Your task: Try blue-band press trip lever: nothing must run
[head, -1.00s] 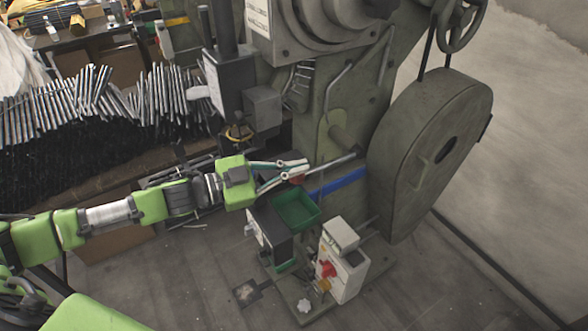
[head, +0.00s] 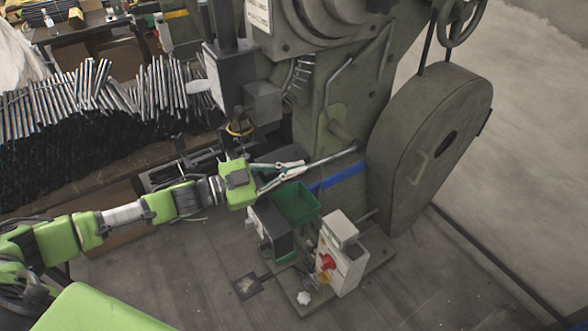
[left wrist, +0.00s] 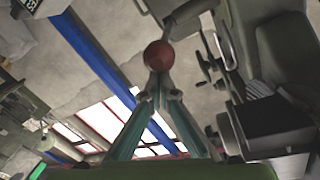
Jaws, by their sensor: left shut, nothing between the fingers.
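The press (head: 335,105) carries a blue band (head: 340,178) low on its frame. A thin metal trip lever (head: 332,157) sticks out to the left above the band. Its knob end is hidden at my fingers in the head view. In the left wrist view a red ball knob (left wrist: 158,55) sits just beyond my fingertips; I cannot tell whether they touch it. My left gripper (head: 300,167) is shut and empty at the lever's outer end, and it also shows in the left wrist view (left wrist: 155,88). My right gripper is not in view.
A green tray (head: 296,204) sits below my left gripper. A pale control box (head: 345,262) with a red knob (head: 326,262) stands on the base. A large guarded wheel (head: 430,155) is at the right. Many metal rods (head: 165,90) stand at the left. Floor in front is open.

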